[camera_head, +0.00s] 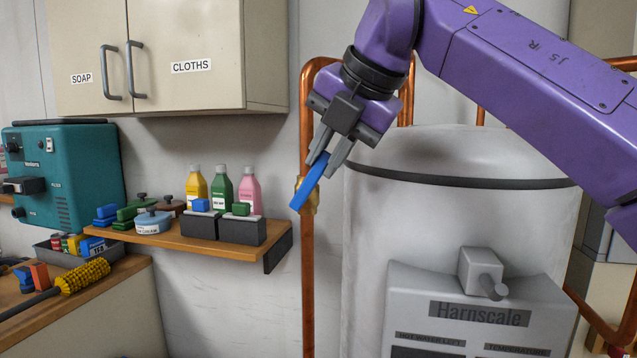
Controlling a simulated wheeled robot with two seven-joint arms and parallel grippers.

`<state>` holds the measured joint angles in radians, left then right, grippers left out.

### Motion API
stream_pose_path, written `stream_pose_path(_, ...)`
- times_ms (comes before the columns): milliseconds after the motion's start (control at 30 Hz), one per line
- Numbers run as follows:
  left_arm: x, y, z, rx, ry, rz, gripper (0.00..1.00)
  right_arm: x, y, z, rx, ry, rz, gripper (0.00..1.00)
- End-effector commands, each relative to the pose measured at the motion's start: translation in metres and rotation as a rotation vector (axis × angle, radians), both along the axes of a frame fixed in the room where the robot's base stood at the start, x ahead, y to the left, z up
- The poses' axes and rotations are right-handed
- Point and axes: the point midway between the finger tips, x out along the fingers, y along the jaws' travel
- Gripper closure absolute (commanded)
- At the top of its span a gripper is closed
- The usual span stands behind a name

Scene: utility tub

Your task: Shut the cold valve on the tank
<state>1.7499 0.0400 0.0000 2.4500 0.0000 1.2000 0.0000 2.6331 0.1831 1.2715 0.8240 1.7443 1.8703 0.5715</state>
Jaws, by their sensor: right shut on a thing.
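The cold valve's blue lever (309,183) sits on a brass body (308,200) on the vertical copper pipe, left of the tank (370,230). The lever slants from upper right to lower left, tilted off the pipe's line. My right gripper (328,160) comes in from the upper right on the purple arm and is shut on the lever's upper end. The gripper partly hides that end and part of the pipe. My left gripper is not in view.
The copper pipe (308,270) runs down beside the tank. A wooden shelf (190,243) with bottles and tins is to the left, below a wall cabinet (180,60). A grey control box (470,300) juts from the tank's front.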

Motion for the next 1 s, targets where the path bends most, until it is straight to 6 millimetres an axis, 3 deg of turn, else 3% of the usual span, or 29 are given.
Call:
stream_pose_path(33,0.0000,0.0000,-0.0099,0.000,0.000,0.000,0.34,0.0010,-0.0025,-0.0064,0.014,-0.007,-0.002,1.00)
stream_pose_path(200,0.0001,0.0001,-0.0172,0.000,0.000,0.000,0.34,0.0004,-0.0045,-0.0053,0.050,-0.019,-0.002,1.00)
stream_pose_path(667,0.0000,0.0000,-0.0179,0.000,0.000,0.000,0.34,-0.0001,-0.0050,-0.0031,0.062,-0.021,-0.002,1.00)
stream_pose_path(700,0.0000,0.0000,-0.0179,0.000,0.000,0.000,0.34,-0.0002,-0.0050,-0.0031,0.062,-0.021,-0.002,0.68)
stream_pose_path(733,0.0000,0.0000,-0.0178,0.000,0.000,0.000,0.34,-0.0002,-0.0050,-0.0031,0.062,-0.021,-0.002,0.58)
stream_pose_path(1000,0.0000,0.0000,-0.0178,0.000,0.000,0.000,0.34,-0.0010,-0.0046,-0.0028,0.062,-0.020,-0.001,0.55)
